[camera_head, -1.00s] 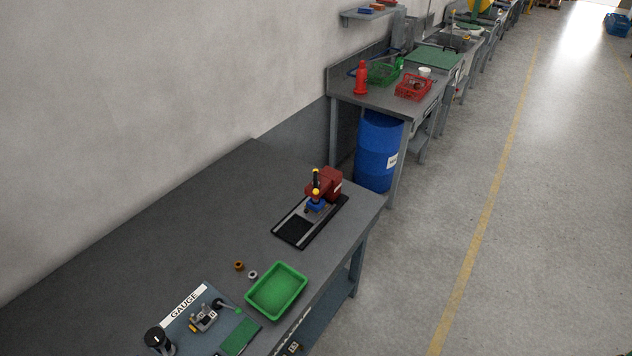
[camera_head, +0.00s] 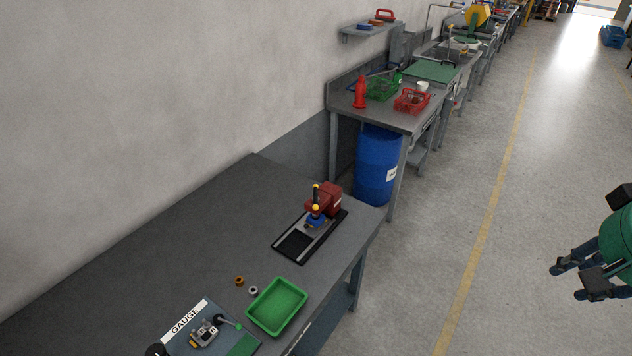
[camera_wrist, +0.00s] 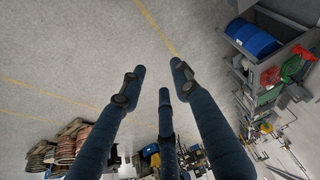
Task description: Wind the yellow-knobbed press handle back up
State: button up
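A small red press (camera_head: 330,198) stands on a black-edged base plate (camera_head: 284,250) near the right end of the near workbench. Its black handle (camera_head: 316,194) shows at the press's left, with yellow at its upper and lower ends; its exact angle is too small to tell. A blue part (camera_head: 315,221) sits below the handle. My gripper (camera_head: 572,281) is at the right edge of the head view, out over the floor and well apart from the press. Its three dark fingers are spread and empty in the wrist view (camera_wrist: 155,88). The press is not identifiable in the wrist view.
A green tray (camera_head: 277,307), small rings (camera_head: 239,281) and a gauge board (camera_head: 186,318) occupy the bench's near end. A blue barrel (camera_head: 377,165) stands under the second bench beyond. The floor (camera_head: 450,250) between my gripper and the bench is clear.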

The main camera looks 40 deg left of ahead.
jog(key=w+a+r+n+g+p, duration=0.1)
jog(key=w+a+r+n+p, duration=0.15)
jog(key=w+a, duration=1.35)
jog(key=w+a+f+g+p, duration=0.1)
jog(key=w+a+f, duration=0.2)
jog(key=w+a, duration=0.4)
jog(key=w+a+f+g+p, duration=0.1)
jog(key=w+a+f+p, duration=0.15)
jog(key=w+a, duration=0.45)
jog(key=n+g+p, duration=0.2)
jog(key=n+p, duration=0.2)
send_over(316, 195)
jog(key=shift+m+h, duration=0.25)
jog(key=shift+h, duration=0.05)
notch_tip(316, 195, down, 29)
jog(key=shift+w+d+r, duration=0.1)
jog(key=shift+w, duration=0.05)
jog(key=shift+a+f, duration=0.25)
jog(key=shift+f, duration=0.1)
